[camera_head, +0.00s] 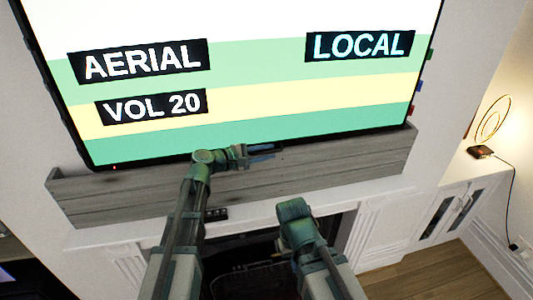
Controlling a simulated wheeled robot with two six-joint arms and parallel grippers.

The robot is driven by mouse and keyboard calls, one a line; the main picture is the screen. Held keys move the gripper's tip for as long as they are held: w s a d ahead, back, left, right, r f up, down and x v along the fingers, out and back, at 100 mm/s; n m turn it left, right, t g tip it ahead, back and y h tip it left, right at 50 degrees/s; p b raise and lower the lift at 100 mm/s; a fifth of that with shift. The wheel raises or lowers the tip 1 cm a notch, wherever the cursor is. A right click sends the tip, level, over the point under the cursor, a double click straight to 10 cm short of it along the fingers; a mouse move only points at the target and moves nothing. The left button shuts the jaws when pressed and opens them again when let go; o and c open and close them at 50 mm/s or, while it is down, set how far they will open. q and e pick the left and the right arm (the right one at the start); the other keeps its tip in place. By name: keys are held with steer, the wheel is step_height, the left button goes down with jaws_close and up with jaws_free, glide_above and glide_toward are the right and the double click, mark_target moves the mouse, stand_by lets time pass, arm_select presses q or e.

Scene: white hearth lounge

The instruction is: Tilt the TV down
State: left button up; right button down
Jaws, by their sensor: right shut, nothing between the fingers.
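The TV (250,90) fills the upper view, with a lit screen of white, green and yellow bands and the words AERIAL, VOL 20 and LOCAL. Its lower edge is just above a grey wooden ledge. My right gripper (294,210) is lower, in front of the mantel and apart from the TV. It is shut, with its fingertips mostly hidden.
The grey wooden ledge (350,160) runs below the TV above a white mantel (335,200). A dark fireplace opening lies below. A small dark object (216,213) lies on the mantel. At right, a lit ring lamp (481,152) stands on a white cabinet (455,205).

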arm_select(q)
steer(key=shift+c, duration=0.3)
jaws_close()
stand_by(1.1)
